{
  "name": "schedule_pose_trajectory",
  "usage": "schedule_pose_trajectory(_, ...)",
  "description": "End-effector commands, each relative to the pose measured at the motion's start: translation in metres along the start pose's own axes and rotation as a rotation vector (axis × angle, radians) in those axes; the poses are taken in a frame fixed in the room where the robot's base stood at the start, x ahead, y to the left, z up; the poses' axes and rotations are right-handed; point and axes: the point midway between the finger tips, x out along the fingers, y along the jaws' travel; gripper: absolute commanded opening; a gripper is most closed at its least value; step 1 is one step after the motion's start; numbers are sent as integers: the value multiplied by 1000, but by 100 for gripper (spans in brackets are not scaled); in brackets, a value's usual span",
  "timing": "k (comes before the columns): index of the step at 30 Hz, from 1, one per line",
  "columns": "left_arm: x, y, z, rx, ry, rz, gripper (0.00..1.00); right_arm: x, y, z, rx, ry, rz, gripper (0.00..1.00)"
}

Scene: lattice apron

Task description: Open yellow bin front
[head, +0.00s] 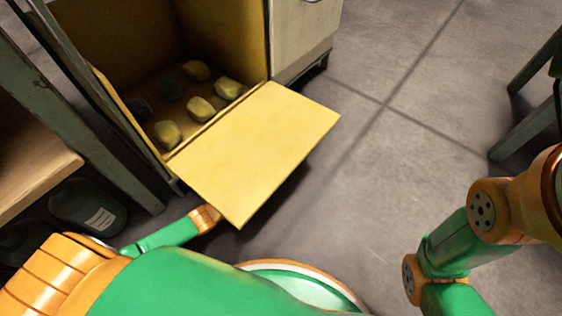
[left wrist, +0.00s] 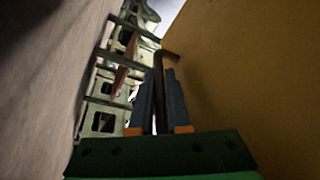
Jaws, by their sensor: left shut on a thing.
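The yellow bin front (head: 255,150) is hinged down and stands wide open, sloping out from the yellow bin (head: 115,45). My left arm reaches under the front in the head view, where the panel hides the left gripper. In the left wrist view my left gripper (left wrist: 162,92) is shut on a dark, bent handle (left wrist: 165,58) beside the front's yellow outer face (left wrist: 235,75). My right arm shows at the right of the head view, but its gripper is out of view.
Several yellow and dark lumps (head: 228,88) lie inside the bin. A pale cabinet (head: 300,35) adjoins it at right. A wooden shelf (head: 35,160) and dark bottle (head: 88,207) are at left. The floor (head: 400,150) right of the front is clear; a dark green stand (head: 525,120) is farther right.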

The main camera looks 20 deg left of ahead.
Motion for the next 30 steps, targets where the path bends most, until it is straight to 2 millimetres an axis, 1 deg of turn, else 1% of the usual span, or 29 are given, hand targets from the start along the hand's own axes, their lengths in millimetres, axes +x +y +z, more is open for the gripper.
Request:
schedule_pose_trajectory(13, 0, 0, 0, -1, -2, 0, 0, 0, 0, 0, 0, 0, 0, 50)
schedule_pose_trajectory(14, 1, -2, -1, -6, -2, -2, 0, 3, 0, 1, 0, 0, 0, 50)
schedule_pose_trajectory(18, 7, -21, -17, -100, -3, -40, 0, 27, 5, 9, 0, 0, 0, 50)
schedule_pose_trajectory(20, 8, -25, -20, -137, -4, -55, 0, 33, 6, 10, 0, 0, 0, 50)
schedule_pose_trajectory(23, 9, -27, -22, -168, -2, -69, 0, 34, 6, 11, 0, 0, 0, 50)
schedule_pose_trajectory(30, 8, -25, -20, -169, -1, -69, 0, 32, 6, 10, 0, 0, 0, 50)
